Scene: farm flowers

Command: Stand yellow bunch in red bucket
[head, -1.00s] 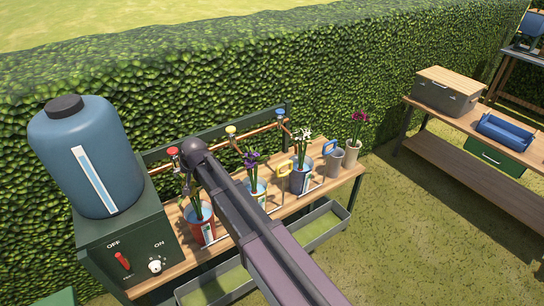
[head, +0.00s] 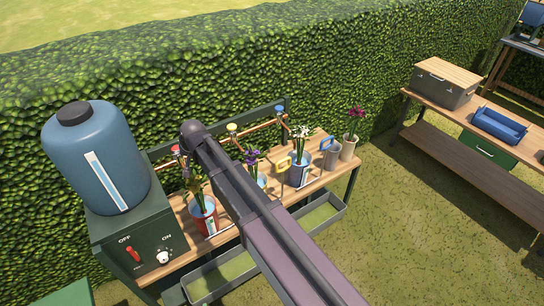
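The red bucket (head: 206,222) stands upright at the left end of the long wooden bench, under the red-topped tap. Green stems and leaves (head: 196,190) rise at its mouth; their flower colour is too small and partly hidden to tell, as is whether they are held or standing free. I cannot make out a yellow bunch for certain. My arm crosses in front of the bench from the lower right, its bent joint just right of the red tap. My gripper is not in view; it is hidden behind the arm.
A bucket with purple flowers (head: 251,157) is partly behind my arm. A bucket with white flowers (head: 300,170), cans with yellow and blue handles, and a pale pot with magenta flowers (head: 349,147) stand further right. A blue tank (head: 97,160) is left. Grass is clear right.

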